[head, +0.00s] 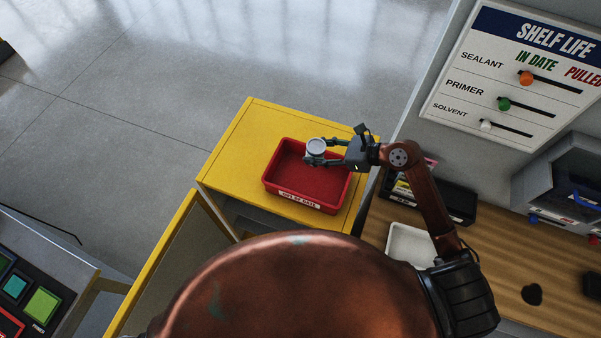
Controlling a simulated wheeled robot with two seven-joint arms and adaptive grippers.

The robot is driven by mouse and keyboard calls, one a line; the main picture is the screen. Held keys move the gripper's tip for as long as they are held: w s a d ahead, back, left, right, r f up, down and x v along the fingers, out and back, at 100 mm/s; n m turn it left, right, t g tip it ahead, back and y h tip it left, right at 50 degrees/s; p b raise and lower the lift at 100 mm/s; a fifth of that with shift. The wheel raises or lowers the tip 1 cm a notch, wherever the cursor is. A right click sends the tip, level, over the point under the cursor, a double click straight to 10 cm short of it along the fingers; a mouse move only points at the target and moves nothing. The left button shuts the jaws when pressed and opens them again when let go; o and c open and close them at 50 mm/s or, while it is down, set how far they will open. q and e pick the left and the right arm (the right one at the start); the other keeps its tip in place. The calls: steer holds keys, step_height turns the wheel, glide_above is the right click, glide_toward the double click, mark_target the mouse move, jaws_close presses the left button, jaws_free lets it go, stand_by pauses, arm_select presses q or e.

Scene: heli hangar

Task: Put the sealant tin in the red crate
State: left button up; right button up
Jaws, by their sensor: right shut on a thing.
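The red crate (335,192) sits on top of a yellow cabinet and has a white label reading "OUT OF DATE" on its front. My right gripper (318,155) is over the crate's back part, shut on a small grey tin with a pale lid, the sealant tin (316,146). The tin looks upright. Its height above the crate floor is hard to tell from this view. The gripper and tin hide part of the crate's back rim. The crate's visible floor is bare. My left gripper is not in view.
The yellow cabinet top (232,165) is clear left of the crate, and its door (165,255) stands open. A wooden bench (505,265) at the right holds a white tray (408,243) and a black bin (462,205). A shelf-life board (520,75) hangs above.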

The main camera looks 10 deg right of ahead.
arm_select(q)
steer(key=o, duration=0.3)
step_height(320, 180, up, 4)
steer(key=p, duration=0.3)
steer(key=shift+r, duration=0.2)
arm_select(e)
steer(key=w+a, duration=0.2)
steer(key=a, duration=0.3)
arm_select(q)
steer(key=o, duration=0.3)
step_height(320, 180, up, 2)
steer(key=shift+p, duration=1)
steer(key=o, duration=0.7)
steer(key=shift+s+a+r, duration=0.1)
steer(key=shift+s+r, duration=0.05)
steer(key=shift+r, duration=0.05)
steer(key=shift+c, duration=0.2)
arm_select(e)
glide_above(291, 183)
step_height(291, 183, down, 11)
steer(key=shift+w+a, duration=0.1)
steer(key=shift+w, duration=0.05)
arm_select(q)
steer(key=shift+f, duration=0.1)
arm_select(e)
steer(key=shift+f, duration=2.1)
